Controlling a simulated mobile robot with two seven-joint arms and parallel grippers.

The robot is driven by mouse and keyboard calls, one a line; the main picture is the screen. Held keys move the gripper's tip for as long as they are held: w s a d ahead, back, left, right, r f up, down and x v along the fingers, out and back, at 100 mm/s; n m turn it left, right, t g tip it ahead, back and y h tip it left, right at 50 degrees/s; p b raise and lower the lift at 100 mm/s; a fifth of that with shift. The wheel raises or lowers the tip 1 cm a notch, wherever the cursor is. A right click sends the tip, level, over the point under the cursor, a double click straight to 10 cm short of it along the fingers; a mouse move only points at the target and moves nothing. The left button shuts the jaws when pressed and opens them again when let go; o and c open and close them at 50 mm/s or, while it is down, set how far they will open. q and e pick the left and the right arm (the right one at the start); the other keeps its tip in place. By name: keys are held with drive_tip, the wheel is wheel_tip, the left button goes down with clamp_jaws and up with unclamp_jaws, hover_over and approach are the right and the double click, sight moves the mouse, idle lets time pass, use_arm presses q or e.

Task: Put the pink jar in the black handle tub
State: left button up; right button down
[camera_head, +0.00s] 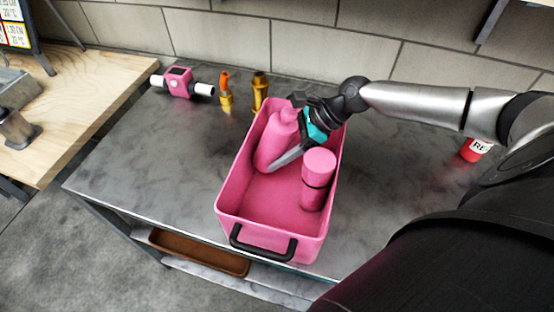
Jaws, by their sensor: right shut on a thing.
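The black handle tub (232,203) is a deep pink tub with a black handle (264,245) on its near end, standing on the grey worktop. The pink jar (318,180), a cylinder with a dark band below its lid, stands upright inside at the right wall. A pink bottle (275,145) with a narrower neck is at the far left inside the tub, tilted slightly. My right gripper (290,130) reaches in from the right and is shut on the pink bottle, one finger in front and one behind. The bottle's base contact is unclear. My left gripper is out of view.
A red can (474,150) is at the right. The worktop (150,155) left of the tub is clear.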

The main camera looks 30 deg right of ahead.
wheel_tip(320, 180, down, 3)
drive_tip(key=shift+b, duration=0.45)
drive_tip(key=shift+f, duration=0.15)
drive_tip(key=shift+f, duration=0.15)
drive_tip(key=shift+f, duration=0.45)
drive_tip(key=shift+c, duration=1.2)
unclamp_jaws()
drive_tip(key=shift+r, duration=0.55)
drive_tip(key=p+v, duration=0.2)
drive_tip(key=v, duration=1)
drive_tip(key=shift+p, duration=0.4)
